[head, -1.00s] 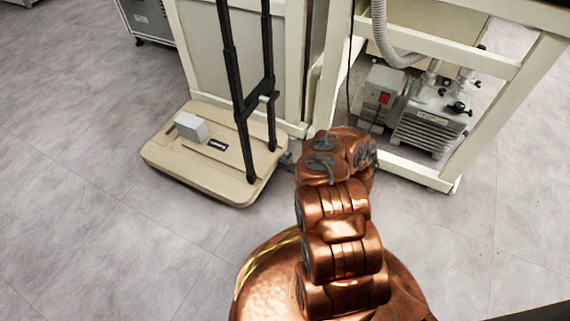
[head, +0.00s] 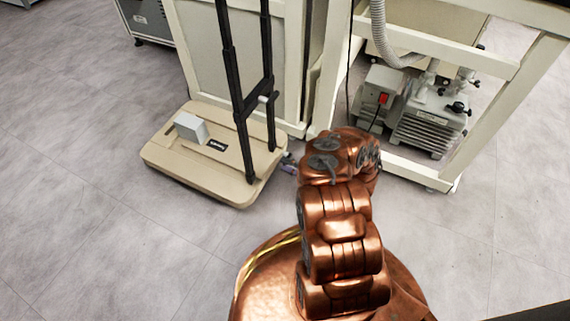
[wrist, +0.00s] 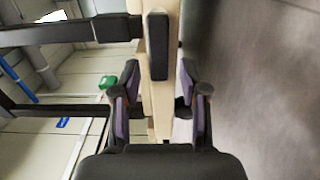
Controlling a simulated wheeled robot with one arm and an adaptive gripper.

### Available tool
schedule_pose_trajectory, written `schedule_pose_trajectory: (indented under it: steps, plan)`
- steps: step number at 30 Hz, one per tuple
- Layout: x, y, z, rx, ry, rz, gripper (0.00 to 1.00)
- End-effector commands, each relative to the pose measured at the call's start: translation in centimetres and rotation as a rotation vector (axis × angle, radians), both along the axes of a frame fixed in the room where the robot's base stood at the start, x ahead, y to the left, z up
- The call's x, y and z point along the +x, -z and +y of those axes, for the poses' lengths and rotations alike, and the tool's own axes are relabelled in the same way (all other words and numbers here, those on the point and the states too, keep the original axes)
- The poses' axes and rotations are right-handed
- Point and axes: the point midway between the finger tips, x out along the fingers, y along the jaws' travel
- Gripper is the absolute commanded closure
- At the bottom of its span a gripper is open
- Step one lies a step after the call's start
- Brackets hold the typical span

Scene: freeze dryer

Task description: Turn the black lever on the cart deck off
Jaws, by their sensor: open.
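The cart deck (head: 190,178) is a beige slab on the floor at the left of the head view. In the wrist view the deck's edge (wrist: 160,128) runs as an upright beige strip. A black elongated piece (wrist: 157,47), which looks like the lever, lies along this strip, ahead of my gripper (wrist: 163,92). My gripper is open, its two dark and purple fingers on either side of the strip. The black piece is beyond the fingertips, not between them. In the head view my arm mostly hides the gripper, and I cannot make out the lever there.
A white frame (head: 420,172) with a pump (head: 428,125) stands at right. The floor in front of the cart is clear.

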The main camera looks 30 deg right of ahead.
Motion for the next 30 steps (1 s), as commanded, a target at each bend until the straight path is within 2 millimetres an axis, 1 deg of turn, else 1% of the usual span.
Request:
schedule_pose_trajectory:
  steps: [9,18,24,30]
  plan:
    - [-4.1,0.0,-2.6,0.0,0.004,0.0,0.56]
    - [-7.5,0.0,-4.6,0.001,0.003,0.0,0.56]
    - [-8.8,0.0,-5.3,0.001,0.001,0.001,0.56]
    - [-9.2,0.0,-5.6,0.0,0.002,0.0,0.56]
